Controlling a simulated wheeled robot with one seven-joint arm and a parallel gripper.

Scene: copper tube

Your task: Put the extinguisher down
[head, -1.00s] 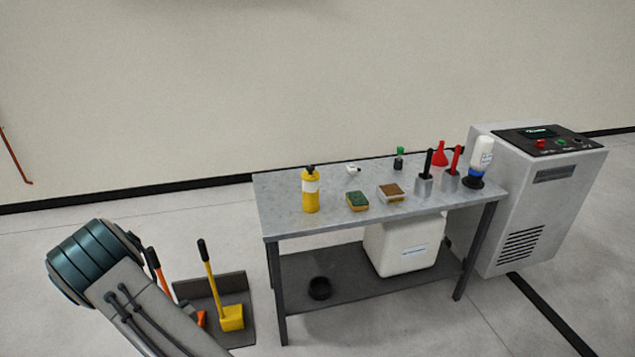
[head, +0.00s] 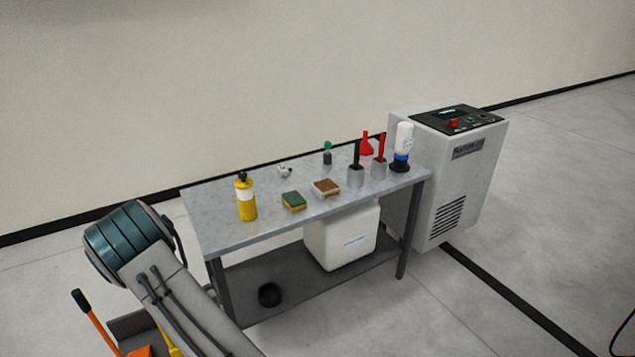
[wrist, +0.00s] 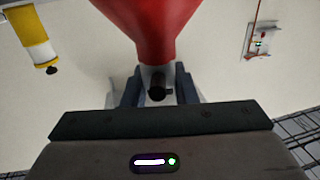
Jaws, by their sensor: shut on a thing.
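The red extinguisher (wrist: 152,28) fills the top middle of the wrist view. Its wide red body narrows toward a dark neck and black fitting between my fingers. My gripper (wrist: 157,86) is shut on it at that narrow end. The far end of the extinguisher is cut off by the frame. Neither the gripper nor the extinguisher shows in the head view; only part of my arm does, at lower left.
An orange-handled tool (head: 92,312) is lower left. Floor at right (head: 540,240) is mostly clear.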

